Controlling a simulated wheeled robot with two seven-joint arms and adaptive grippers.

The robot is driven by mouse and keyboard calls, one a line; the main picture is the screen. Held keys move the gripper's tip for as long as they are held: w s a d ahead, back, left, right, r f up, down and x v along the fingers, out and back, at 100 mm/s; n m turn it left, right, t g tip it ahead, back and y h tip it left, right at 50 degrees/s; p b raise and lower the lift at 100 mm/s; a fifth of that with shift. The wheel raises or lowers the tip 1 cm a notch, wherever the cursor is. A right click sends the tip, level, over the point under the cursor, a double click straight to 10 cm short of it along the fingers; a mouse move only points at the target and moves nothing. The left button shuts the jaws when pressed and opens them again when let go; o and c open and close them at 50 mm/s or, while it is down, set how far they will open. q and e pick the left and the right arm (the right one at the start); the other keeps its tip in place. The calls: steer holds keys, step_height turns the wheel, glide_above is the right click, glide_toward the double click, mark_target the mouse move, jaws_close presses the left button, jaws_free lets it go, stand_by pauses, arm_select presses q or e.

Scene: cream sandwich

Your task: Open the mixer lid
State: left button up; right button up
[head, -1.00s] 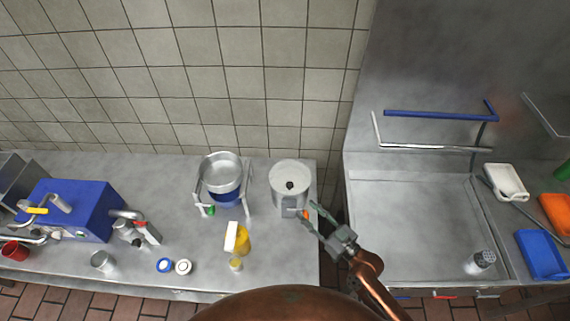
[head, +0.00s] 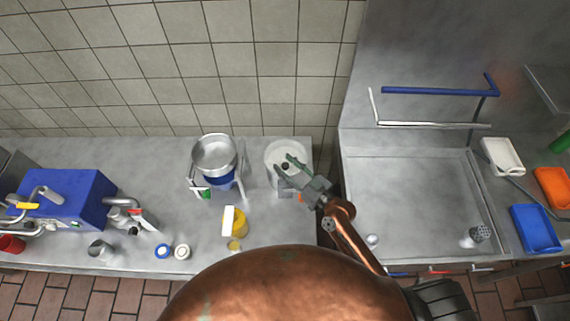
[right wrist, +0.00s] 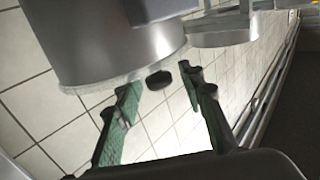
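The mixer (head: 274,153) is a light grey metal cylinder near the right end of the left counter. Its round lid bears a small black knob (head: 285,166), and the lid lies flat on top. My right gripper (head: 288,166) is over the lid, its fingertips at the knob. In the right wrist view, the mixer body (right wrist: 115,50) appears upside down, and the knob (right wrist: 158,79) shows between the tips of the two spread fingers (right wrist: 158,88), with gaps on both sides. My left gripper is not in view.
A metal bowl on a stand (head: 214,154) is just left of the mixer. A yellow jug (head: 236,222) and small round jars (head: 182,252) stand at the front. A blue machine (head: 70,200) is far left. A sink basin (head: 410,200) is to the right.

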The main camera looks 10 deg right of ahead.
steer(key=shift+w+a, duration=0.1)
steer(key=shift+w, duration=0.05)
steer(key=shift+c, duration=0.3)
jaws_close()
stand_by(0.4)
